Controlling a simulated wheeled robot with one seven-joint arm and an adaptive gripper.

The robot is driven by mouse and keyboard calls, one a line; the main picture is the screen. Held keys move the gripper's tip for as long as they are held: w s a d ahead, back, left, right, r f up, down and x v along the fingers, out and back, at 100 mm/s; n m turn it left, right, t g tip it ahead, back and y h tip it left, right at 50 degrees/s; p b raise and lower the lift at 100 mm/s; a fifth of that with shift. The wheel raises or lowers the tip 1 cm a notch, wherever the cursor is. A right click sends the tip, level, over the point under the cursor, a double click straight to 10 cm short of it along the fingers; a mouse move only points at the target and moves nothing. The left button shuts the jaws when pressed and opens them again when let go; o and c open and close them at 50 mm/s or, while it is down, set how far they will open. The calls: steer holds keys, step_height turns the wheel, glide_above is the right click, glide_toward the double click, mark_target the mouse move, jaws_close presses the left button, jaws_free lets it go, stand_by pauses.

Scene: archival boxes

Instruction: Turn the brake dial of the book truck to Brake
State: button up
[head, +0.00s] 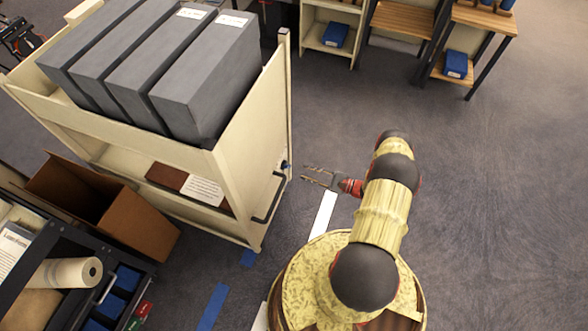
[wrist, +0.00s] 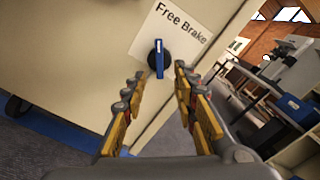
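The cream book truck (head: 248,130) stands left of my arm in the head view, loaded with several grey archival boxes. Its end panel (wrist: 75,60) fills the left of the wrist view. On the panel is the brake dial (wrist: 159,59), a black round knob with a blue bar, under a white label (wrist: 178,32) reading "Free Brake".
A black handle (head: 270,199) sticks out from the truck's end panel. An open brown cardboard box (head: 140,215) and a dark cart (head: 70,262) with a paper roll stand at lower left. Shelves (head: 322,38) stand at the back. The floor to the right is clear.

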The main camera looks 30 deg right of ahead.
mark_target(286, 166)
steer(key=b+x, duration=0.1)
steer(key=x, duration=0.6)
steer(key=shift+b, duration=0.4)
steer(key=shift+w+a, duration=0.1)
steer(key=shift+w, duration=0.05)
steer(key=shift+c, duration=0.2)
jaws_close()
